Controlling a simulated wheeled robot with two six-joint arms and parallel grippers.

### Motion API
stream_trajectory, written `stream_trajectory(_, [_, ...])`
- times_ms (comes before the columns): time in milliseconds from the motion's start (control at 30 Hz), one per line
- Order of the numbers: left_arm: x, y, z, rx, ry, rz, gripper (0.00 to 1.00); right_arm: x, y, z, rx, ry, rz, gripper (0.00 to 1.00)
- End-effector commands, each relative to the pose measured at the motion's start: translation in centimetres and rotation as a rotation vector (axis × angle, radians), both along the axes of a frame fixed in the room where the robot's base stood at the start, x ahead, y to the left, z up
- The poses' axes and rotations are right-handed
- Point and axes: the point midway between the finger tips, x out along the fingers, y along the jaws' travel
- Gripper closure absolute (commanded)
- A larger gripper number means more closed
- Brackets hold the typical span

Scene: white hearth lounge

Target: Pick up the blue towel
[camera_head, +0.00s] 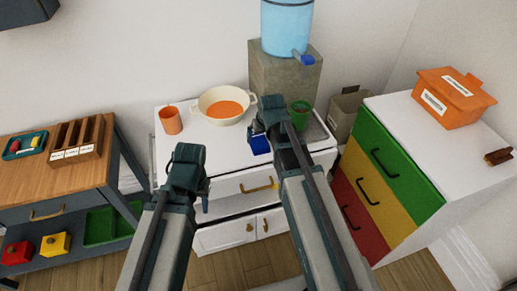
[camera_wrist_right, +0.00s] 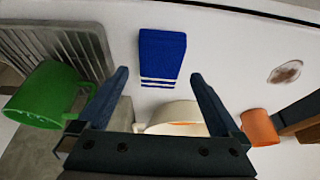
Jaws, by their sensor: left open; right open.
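The blue towel (camera_head: 260,144) lies on the white cabinet top, close to its front edge. In the right wrist view it is a folded blue towel (camera_wrist_right: 162,56) with white stripes at one end, beyond the fingertips. My right gripper (camera_head: 270,112) is over the cabinet and partly hides the towel in the head view. In its wrist view the right gripper (camera_wrist_right: 160,92) is open, with nothing between its fingers.
A cream pan (camera_head: 203,108) and an orange cup (camera_head: 171,120) stand on the cabinet. A green mug (camera_wrist_right: 43,96) is by a ribbed rack (camera_wrist_right: 30,42). A water dispenser (camera_head: 286,28) is behind. A drawer unit (camera_head: 380,160) stands right, a wooden table (camera_head: 50,178) left.

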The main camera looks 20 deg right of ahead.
Motion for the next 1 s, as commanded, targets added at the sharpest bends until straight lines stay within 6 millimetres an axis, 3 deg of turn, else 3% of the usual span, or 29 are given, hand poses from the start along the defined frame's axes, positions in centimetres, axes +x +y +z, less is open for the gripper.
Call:
stream_trajectory(333, [0.0, 0.0, -1.1, 0.000, 0.000, 0.000, 0.58, 0.5, 0.0, -1.1, 0.000, 0.000, 0.000, 0.00])
stream_trajectory(700, [0.0, 0.0, -5.1, 0.000, 0.000, 0.000, 0.58, 2.5, 0.2, -5.1, 0.000, 0.000, 0.000, 0.00])
stream_trajectory(1000, [0.0, 0.0, -5.1, 0.000, 0.000, 0.000, 0.58, 2.6, 0.2, -5.1, 0.000, 0.000, 0.000, 0.00])
